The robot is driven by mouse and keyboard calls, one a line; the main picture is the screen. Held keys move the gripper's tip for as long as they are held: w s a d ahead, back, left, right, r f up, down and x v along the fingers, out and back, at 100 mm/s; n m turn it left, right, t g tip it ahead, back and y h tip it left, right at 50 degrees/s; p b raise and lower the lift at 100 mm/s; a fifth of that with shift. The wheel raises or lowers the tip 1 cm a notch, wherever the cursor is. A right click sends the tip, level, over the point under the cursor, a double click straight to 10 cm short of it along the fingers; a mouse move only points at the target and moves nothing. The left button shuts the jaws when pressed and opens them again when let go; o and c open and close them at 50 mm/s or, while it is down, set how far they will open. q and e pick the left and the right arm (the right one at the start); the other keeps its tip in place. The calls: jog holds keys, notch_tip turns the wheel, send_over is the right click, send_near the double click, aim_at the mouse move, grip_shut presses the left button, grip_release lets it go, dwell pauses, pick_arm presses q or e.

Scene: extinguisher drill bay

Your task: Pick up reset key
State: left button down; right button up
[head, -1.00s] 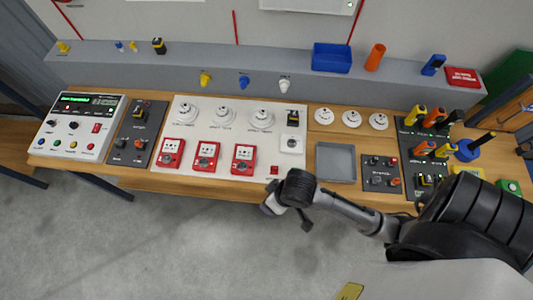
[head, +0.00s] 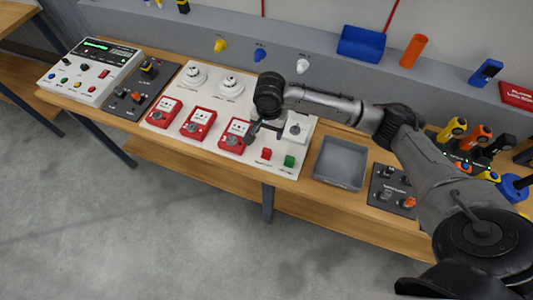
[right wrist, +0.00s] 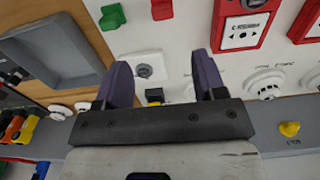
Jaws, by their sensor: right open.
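No label that I can read marks the reset key. A small black and yellow piece (right wrist: 155,96) shows between my fingers in the right wrist view and may be it; my arm hides it in the head view. Beside it is a white box with a round key switch (head: 297,128), also in the right wrist view (right wrist: 150,66). My right gripper (head: 266,128) is above the white panel, near the rightmost red call point (head: 236,135). In the right wrist view its two fingers (right wrist: 162,68) are apart with nothing gripped. My left gripper is not in view.
A red block (head: 266,154) and a green block (head: 289,161) sit at the panel's front edge. A grey tray (head: 341,163) lies to the right. A blue bin (head: 361,44) and an orange cylinder (head: 413,51) stand on the back ledge.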

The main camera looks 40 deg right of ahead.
send_over(267, 149)
jog(key=f, duration=0.6)
jog(key=shift+s+d+f+b, duration=0.25)
jog(key=shift+f+b, duration=0.05)
jog(key=shift+f, duration=0.05)
jog(key=shift+w+a+f+b, duration=0.1)
jog(key=shift+a+f+b, duration=0.1)
jog(key=shift+f, duration=1.1)
jog(key=shift+w+a+f+b, duration=0.1)
jog(key=shift+a+f+b, duration=0.05)
jog(key=shift+f, duration=1.55)
jog(key=c, duration=0.9)
jog(key=shift+c, duration=0.5)
jog(key=shift+r, duration=0.15)
